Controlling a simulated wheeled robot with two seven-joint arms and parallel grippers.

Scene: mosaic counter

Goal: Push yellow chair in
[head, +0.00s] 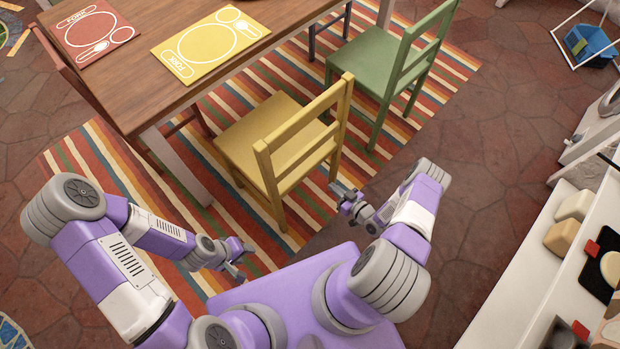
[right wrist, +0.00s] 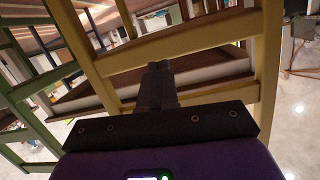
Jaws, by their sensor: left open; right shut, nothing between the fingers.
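The yellow chair (head: 272,140) stands on the striped rug beside the wooden table (head: 150,65), its seat facing the table edge and its backrest towards me. In the right wrist view the backrest's yellow slat (right wrist: 180,45) and posts fill much of the picture. My right gripper (head: 340,192) is shut and empty, close to the right side of the chair back; the right wrist view shows its fingers (right wrist: 160,80) pointing at the backrest. I cannot tell whether they touch it. My left gripper (head: 242,262) is open and empty, low and to the left, apart from the chair.
A green chair (head: 385,62) stands to the right of the yellow one and also shows in the right wrist view (right wrist: 35,95). A yellow placemat (head: 209,45) and a red placemat (head: 97,36) lie on the table. A white shelf (head: 530,275) is at the right.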

